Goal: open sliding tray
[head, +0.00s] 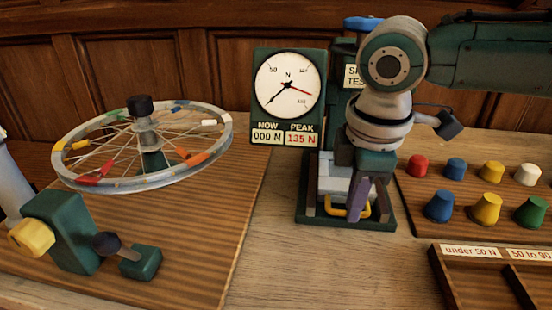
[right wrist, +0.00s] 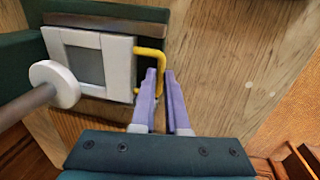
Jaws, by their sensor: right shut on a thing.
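The sliding tray (head: 333,186) is a pale grey-white slab low in the green tester with the dial. It has a yellow loop handle (head: 340,212) at its front. In the right wrist view the tray (right wrist: 117,58) shows a white frame around a grey square, and the handle (right wrist: 150,54) stands out from its edge. My right gripper (head: 357,207) has its purple fingers at the handle. In the right wrist view the fingertips (right wrist: 160,73) are shut on the handle's bar. How far the tray is out is hard to tell. My left gripper is out of view.
The tester's dial (head: 288,85) stands left of my right arm. A spoked wheel (head: 80,182) stands on a board at left. Several coloured knobs (head: 487,209) stand at right behind a labelled wooden box (head: 440,268). Bare table lies in front of the tester.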

